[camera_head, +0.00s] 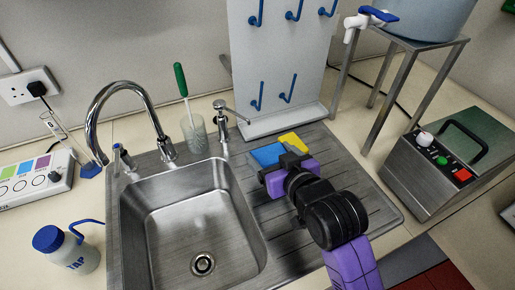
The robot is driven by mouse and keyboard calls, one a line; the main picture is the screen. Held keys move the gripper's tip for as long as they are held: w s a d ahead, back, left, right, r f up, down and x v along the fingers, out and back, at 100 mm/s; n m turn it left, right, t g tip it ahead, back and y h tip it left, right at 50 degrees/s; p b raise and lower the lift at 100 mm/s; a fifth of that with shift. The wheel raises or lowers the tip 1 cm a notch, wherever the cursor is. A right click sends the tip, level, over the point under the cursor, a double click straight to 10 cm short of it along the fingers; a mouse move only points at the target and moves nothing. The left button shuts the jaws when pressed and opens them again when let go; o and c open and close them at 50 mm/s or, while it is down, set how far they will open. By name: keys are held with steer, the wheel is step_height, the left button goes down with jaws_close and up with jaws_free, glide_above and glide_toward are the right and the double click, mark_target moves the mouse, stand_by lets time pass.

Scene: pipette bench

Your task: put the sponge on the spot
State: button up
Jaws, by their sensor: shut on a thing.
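My gripper (284,161) is over the sink's drainboard, reaching in from the lower right. It is shut on the sponge (267,154), whose blue face shows to the left of the fingers. A yellow piece (292,140) shows just behind and to the right of the fingers. I cannot tell whether it is part of the sponge or a separate thing. My gripper hides the middle of the sponge and the surface under it. I cannot tell whether the sponge touches the drainboard. No marked spot can be made out clearly.
The ribbed drainboard (370,203) is bare to the right of my gripper. The sink basin (190,215) lies left, with taps and a brush in a beaker (194,134) behind. A pegboard (275,60), metal stand (390,85) and green-topped device (445,165) border the drainboard.

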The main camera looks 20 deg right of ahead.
steer(key=x, duration=0.5)
steer(key=r+p+x, duration=0.1)
steer(key=x, duration=0.2)
steer(key=shift+w, duration=0.3)
step_height(320, 180, down, 4)
steer(key=shift+f+p, duration=0.1)
steer(key=shift+p, duration=0.2)
steer(key=shift+w+f, duration=0.15)
steer(key=shift+f, duration=0.25)
steer(key=shift+f, duration=0.15)
steer(key=o, duration=1.3)
